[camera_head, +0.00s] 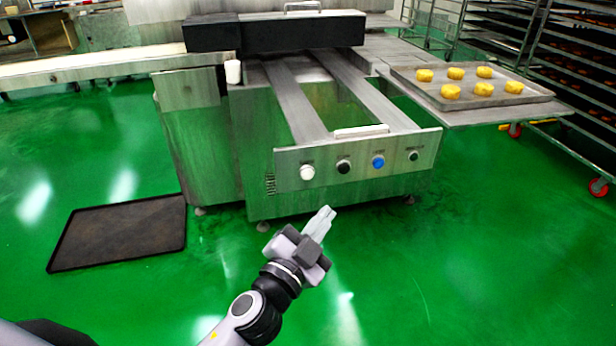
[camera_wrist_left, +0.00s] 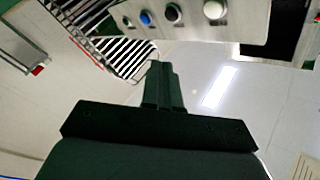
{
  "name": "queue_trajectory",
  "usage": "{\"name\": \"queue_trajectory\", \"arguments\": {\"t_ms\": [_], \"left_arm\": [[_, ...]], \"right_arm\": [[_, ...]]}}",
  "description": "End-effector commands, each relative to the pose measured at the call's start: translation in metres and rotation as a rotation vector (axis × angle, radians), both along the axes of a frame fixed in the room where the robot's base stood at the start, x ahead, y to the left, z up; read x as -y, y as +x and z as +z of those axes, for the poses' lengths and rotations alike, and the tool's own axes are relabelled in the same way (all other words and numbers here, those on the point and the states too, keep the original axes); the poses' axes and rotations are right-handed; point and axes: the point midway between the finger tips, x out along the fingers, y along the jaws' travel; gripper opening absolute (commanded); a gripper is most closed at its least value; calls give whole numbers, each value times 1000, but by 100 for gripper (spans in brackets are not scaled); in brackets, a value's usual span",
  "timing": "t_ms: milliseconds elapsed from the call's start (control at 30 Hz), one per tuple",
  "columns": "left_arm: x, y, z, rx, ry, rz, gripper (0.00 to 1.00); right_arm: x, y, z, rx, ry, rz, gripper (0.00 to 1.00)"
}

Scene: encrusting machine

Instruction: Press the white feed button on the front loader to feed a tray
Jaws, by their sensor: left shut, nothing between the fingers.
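The front loader (camera_head: 290,183) is a steel machine with a sloped front panel. The white feed button (camera_head: 307,172) is the leftmost on that panel, with a black, a blue and a small dark button to its right. The white button also shows in the left wrist view (camera_wrist_left: 215,10), near the top edge. My left gripper (camera_head: 325,215) is shut and empty, in front of and below the panel, apart from the white button. Its fingers also show in the left wrist view (camera_wrist_left: 160,75). My right gripper is not in view.
A tray (camera_head: 425,90) with several yellow round pieces rests on the side table at the right. A dark empty tray (camera_head: 120,232) lies on the green floor at the left. Wheeled racks (camera_head: 565,50) stand at the far right. The floor before the machine is clear.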

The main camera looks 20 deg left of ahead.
Motion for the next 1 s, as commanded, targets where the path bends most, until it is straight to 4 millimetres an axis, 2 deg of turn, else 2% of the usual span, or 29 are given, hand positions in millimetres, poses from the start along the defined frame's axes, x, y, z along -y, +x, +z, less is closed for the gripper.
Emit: {"name": "queue_trajectory", "arguments": {"t_ms": [167, 700, 1000], "left_arm": [[-5, 8, 0, 1, 3, 0, 0], [-43, 64, -1, -1, 0, 1, 0], [-50, 73, 0, -1, -1, 0, 0]], "right_arm": [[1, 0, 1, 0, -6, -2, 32], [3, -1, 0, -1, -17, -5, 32], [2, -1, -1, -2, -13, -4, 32]]}}
